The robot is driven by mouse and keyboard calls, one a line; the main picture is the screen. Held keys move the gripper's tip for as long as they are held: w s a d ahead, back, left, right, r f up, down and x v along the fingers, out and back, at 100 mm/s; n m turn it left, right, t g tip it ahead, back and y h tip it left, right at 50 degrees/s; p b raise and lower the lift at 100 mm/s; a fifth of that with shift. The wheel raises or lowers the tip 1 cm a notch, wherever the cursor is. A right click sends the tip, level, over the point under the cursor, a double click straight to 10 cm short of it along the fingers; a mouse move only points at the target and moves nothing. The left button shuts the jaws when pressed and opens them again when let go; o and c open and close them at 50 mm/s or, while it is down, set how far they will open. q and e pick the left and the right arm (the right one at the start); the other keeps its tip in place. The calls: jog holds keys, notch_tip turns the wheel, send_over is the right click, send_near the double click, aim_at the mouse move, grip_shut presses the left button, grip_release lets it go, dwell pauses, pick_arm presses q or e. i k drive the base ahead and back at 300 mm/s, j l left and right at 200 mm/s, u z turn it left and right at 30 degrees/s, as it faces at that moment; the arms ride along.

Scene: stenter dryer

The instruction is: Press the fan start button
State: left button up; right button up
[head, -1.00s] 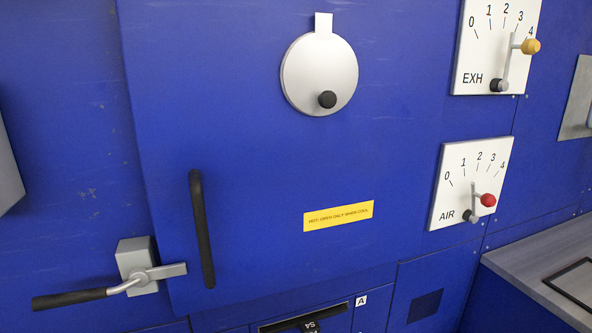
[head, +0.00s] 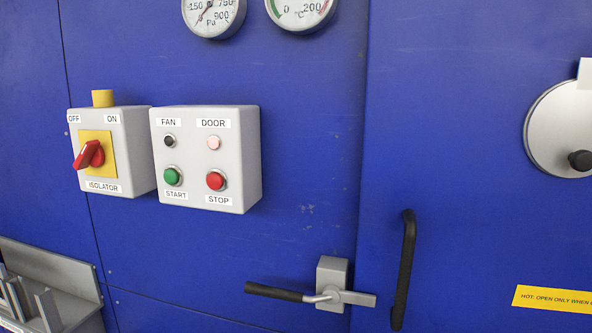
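The green START button (head: 172,176) is at the lower left of a grey control box (head: 239,150) on the blue panel in the head view. Above it is a dark FAN lamp (head: 169,141), which looks unlit. A red STOP button (head: 215,180) is to the right of the green one, under a pale pink DOOR lamp (head: 213,143). Nothing covers the buttons. Neither of my grippers shows in the head view.
Left of the box is an isolator (head: 96,155) with a red rotary handle. A door latch with a black lever (head: 275,292) sticks out below right. A black door handle (head: 404,270) stands right of it. A grey metal holder (head: 60,280) is at lower left.

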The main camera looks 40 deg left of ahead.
aim_at(171, 176)
jog(key=u, duration=1.6)
